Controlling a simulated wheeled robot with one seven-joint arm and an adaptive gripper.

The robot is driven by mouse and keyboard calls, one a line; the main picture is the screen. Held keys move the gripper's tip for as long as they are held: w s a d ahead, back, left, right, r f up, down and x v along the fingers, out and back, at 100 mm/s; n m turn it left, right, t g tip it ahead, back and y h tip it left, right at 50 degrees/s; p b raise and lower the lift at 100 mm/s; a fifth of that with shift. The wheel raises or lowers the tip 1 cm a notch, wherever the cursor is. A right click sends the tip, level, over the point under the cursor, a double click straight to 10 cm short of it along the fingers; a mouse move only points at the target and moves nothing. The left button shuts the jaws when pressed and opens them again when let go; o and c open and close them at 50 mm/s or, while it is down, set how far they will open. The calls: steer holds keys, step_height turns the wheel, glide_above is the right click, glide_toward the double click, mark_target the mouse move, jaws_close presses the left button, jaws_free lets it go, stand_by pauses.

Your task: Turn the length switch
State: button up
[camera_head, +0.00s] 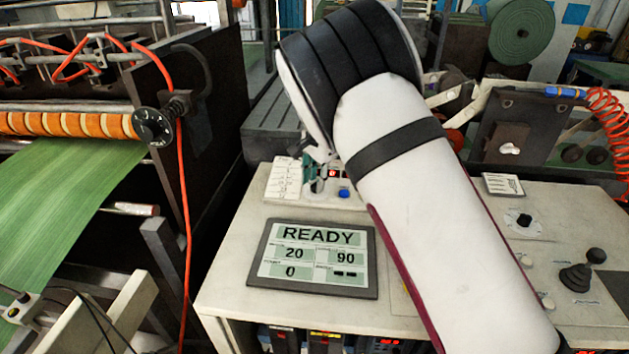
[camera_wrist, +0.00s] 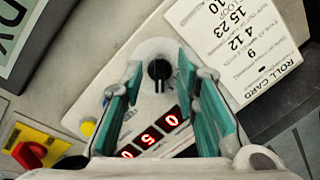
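A black rotary knob (camera_wrist: 159,72) with a pointer ridge sits on a pale control box in the wrist view, beside a red three-digit display (camera_wrist: 152,136). No label on the knob is readable, so I cannot confirm that it is the length switch. My gripper (camera_wrist: 160,78) is open, its two teal-padded fingers on either side of the knob with gaps visible. I cannot tell how far the tips are above the panel.
A roll card (camera_wrist: 240,45) lies beside the box. A yellow button (camera_wrist: 88,128) and a red switch (camera_wrist: 30,154) are near my left finger. A READY screen (camera_head: 318,258) lies in front. Another black knob (camera_head: 524,220) and a joystick (camera_head: 575,277) are on the right panel.

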steer(key=shift+f, duration=0.6)
jaws_close()
steer(key=shift+w, duration=0.1)
steer(key=shift+n+b, duration=0.85)
steer(key=shift+n, duration=0.45)
steer(key=shift+n+g+h+b, duration=0.3)
steer(key=shift+n+b, duration=0.35)
steer(key=shift+n, duration=0.85)
